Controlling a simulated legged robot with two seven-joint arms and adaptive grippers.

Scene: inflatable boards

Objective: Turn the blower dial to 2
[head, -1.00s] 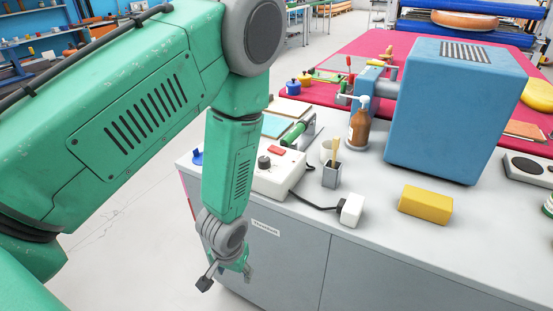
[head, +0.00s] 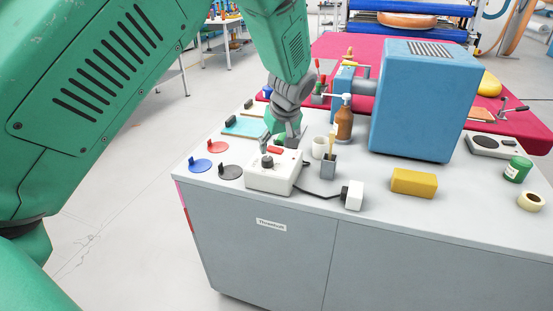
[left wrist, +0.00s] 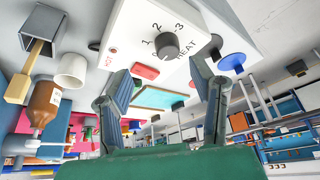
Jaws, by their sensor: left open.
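The white control box (head: 268,180) stands near the front left of the grey cabinet top. Its dark round dial (head: 267,161) and a red switch (head: 275,150) are on top. In the left wrist view the dial (left wrist: 166,46) is ringed by the marks 1, 2, 3 and HEAT; I cannot tell clearly which mark it points at. My left gripper (head: 285,136) is open and empty, pointing down above the back of the box. In the left wrist view its fingers (left wrist: 160,82) lie either side below the dial, apart from it. My right gripper is not in view.
A big blue machine (head: 425,105) stands to the right. A brown pump bottle (head: 343,122), white cup (head: 319,147) and grey brush holder (head: 328,166) are close right of the box. A cable runs to a white plug (head: 354,195).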

